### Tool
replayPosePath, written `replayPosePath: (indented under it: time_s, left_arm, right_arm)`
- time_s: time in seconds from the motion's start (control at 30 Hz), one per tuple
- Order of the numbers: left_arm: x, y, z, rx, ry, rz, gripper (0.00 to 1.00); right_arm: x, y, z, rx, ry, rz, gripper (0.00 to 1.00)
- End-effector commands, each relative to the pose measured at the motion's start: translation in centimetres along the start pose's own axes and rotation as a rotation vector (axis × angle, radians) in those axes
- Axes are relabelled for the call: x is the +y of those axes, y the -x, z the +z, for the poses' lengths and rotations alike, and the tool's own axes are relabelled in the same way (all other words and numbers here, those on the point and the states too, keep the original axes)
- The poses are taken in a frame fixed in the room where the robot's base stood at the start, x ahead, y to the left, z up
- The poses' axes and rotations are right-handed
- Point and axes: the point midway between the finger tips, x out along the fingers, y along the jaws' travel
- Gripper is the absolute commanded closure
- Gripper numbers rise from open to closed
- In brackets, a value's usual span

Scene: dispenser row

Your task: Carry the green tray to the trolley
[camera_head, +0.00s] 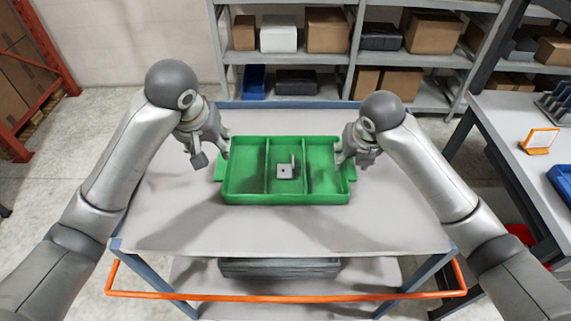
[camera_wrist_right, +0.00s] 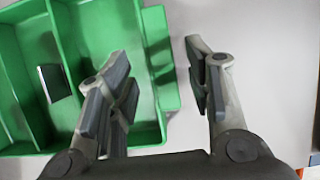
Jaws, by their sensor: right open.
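The green tray (camera_head: 245,198) lies flat on the top of the trolley (camera_head: 180,225), which has an orange push bar. The tray has compartments split by thin dividers, and a small grey bracket (camera_head: 285,171) lies in the middle one. My left gripper (camera_head: 214,154) is open at the tray's left end, by the left handle (camera_head: 219,167). My right gripper (camera_head: 357,157) is open at the right end. In the right wrist view its fingers (camera_wrist_right: 157,62) are spread either side of the tray's right handle (camera_wrist_right: 160,55), with nothing gripped. Finger contact with the tray cannot be told.
A grey shelf with boxes (camera_head: 328,30) stands behind the trolley. A workbench (camera_head: 500,115) with an orange-framed sign (camera_head: 540,140) is at right. A red rack (camera_head: 50,60) is at left. The trolley's lower shelf holds a dark grey crate (camera_head: 280,268). The trolley top around the tray is clear.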

Motion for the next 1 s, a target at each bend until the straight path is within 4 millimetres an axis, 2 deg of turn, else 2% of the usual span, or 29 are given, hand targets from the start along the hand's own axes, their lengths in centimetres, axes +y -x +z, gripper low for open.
replayPosePath:
  time_s: [0.03, 0.2, 0.4, 0.57, 1.0]
  left_arm:
    - [0.0, 0.0, 0.0, 0.0, 0.0, 0.0, 0.53]
    - [0.0, 0.0, 0.0, 0.0, 0.0, 0.0, 0.53]
    - [0.0, 0.0, 0.0, 0.0, 0.0, 0.001, 0.53]
    - [0.0, 0.0, 0.0, 0.0, 0.0, 0.001, 0.53]
    - [0.0, 0.0, 0.0, 0.001, 0.0, 0.001, 0.53]
  right_arm:
    - [0.0, 1.3, 0.2, -0.007, 0.002, 0.001, 0.53]
    - [0.0, 4.8, 0.1, -0.005, 0.002, 0.001, 0.53]
    - [0.0, 7.4, 0.0, -0.001, 0.0, 0.001, 0.53]
    - [-0.1, 8.1, 0.0, 0.0, 0.001, -0.001, 0.53]
    - [0.0, 8.1, 0.0, 0.001, 0.0, 0.0, 0.53]
